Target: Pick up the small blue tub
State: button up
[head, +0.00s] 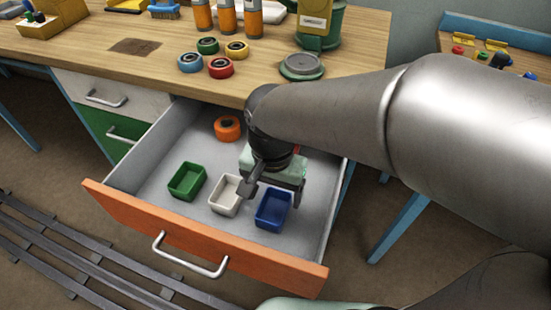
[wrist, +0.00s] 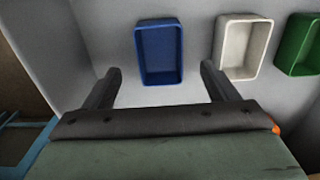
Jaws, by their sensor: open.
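The small blue tub (head: 273,210) stands in the open drawer, at the right end of a row of three tubs. In the wrist view the blue tub (wrist: 159,53) is upright and looks empty, beyond and between my two fingers. My gripper (head: 272,194) is inside the drawer's outline, close to the blue tub on its far side. In the wrist view my gripper (wrist: 160,80) is open with nothing between its fingers. I cannot tell its exact height above the drawer floor.
A white tub (head: 224,196) stands left of the blue one, and a green tub (head: 187,181) farther left. An orange roll (head: 227,128) lies at the drawer's back. The drawer's orange front (head: 200,240) and grey walls surround them. The wooden worktop (head: 120,50) overhangs behind.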

aim_at(274, 214)
notch_tip(274, 214, down, 6)
jog(key=shift+f+b, duration=0.1)
jog(key=shift+b, duration=0.6)
jog(key=shift+c, duration=0.3)
jog(key=c, duration=1)
